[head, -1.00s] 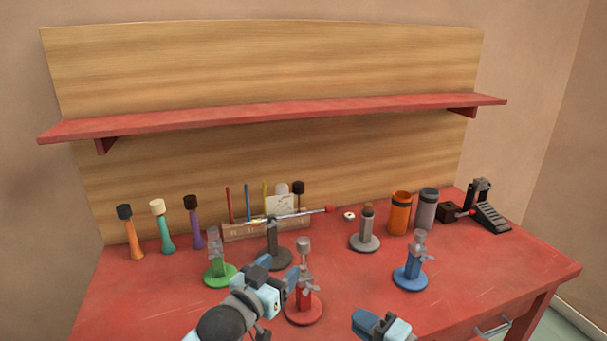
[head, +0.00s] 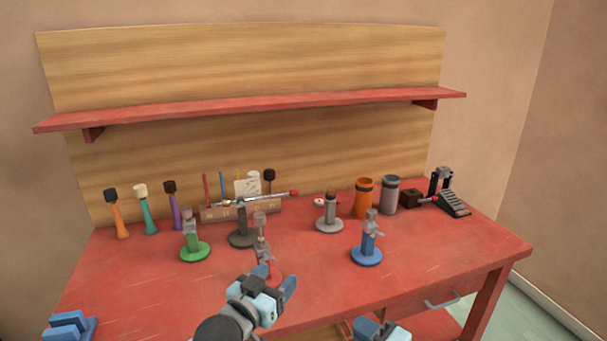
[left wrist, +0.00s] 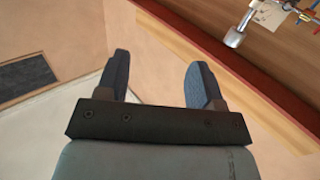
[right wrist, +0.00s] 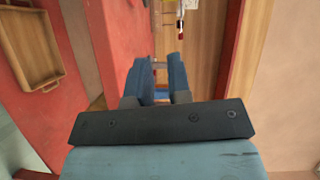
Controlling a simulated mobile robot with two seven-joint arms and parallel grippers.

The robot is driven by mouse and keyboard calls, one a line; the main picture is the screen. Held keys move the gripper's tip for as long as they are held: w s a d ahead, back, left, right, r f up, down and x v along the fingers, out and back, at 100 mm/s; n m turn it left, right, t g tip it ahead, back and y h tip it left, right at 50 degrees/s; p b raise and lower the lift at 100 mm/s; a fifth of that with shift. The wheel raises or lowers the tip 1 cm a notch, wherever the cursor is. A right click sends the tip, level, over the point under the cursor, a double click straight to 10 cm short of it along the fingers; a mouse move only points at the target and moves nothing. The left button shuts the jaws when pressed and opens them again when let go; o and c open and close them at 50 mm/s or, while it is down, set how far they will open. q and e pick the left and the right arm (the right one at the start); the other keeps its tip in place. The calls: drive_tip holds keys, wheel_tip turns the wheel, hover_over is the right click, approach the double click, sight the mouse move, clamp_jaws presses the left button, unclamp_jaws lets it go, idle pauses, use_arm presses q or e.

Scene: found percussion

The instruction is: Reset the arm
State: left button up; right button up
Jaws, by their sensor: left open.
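My left gripper (head: 279,275) is over the front of the red workbench (head: 330,285), in front of the red-based stand (head: 268,268), which it partly hides. Its two blue fingers are spread with nothing between them, as the left wrist view (left wrist: 157,75) shows. My right gripper (head: 364,326) is low at the bottom edge of the head view, near the bench's front edge and partly cut off. In the right wrist view (right wrist: 161,65) its fingers are close together with a narrow gap. I see nothing held there, but cannot tell whether it is shut.
Green (head: 194,251), dark (head: 242,238), grey (head: 329,225) and blue (head: 367,256) stands are on the bench. Orange (head: 363,198) and grey (head: 389,195) cups and a black pedal (head: 448,195) stand back right. A red shelf (head: 250,107) spans the back.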

use_arm(q)
drive_tip(key=s+a+f+n+g+y, duration=0.15)
drive_tip(key=s+a+f, duration=0.25)
drive_tip(key=s+f, duration=0.5)
drive_tip(key=s+a+f+n+g+y, duration=0.1)
drive_tip(key=s+a+f+g+y, duration=0.1)
drive_tip(key=s+a+f, duration=0.5)
drive_tip(key=s+a+f+n+g+y, duration=0.1)
drive_tip(key=s+a+f+y, duration=0.1)
drive_tip(key=s+f, duration=0.85)
use_arm(e)
drive_tip(key=s+d+f+n+g+h, duration=0.1)
drive_tip(key=s+d+f+n+h, duration=0.3)
drive_tip(key=s+f, duration=0.55)
drive_tip(key=s+d+f+n+g+h, duration=0.15)
drive_tip(key=s+f+n+h, duration=0.45)
drive_tip(key=s, duration=0.6)
use_arm(q)
wheel_tip(320, 180, up, 12)
drive_tip(key=s+a+p, duration=0.1)
drive_tip(key=p, duration=1.3)
drive_tip(key=shift+a+r+m+p, duration=0.2)
drive_tip(key=shift+m+p, duration=0.15)
drive_tip(key=shift+p, duration=0.05)
use_arm(e)
wheel_tip(320, 180, up, 11)
drive_tip(key=s+d+t, duration=0.1)
drive_tip(key=shift+s+d+r+n+y, duration=0.15)
drive_tip(key=shift+d+r+n+y, duration=0.05)
drive_tip(key=shift+n+y, duration=0.2)
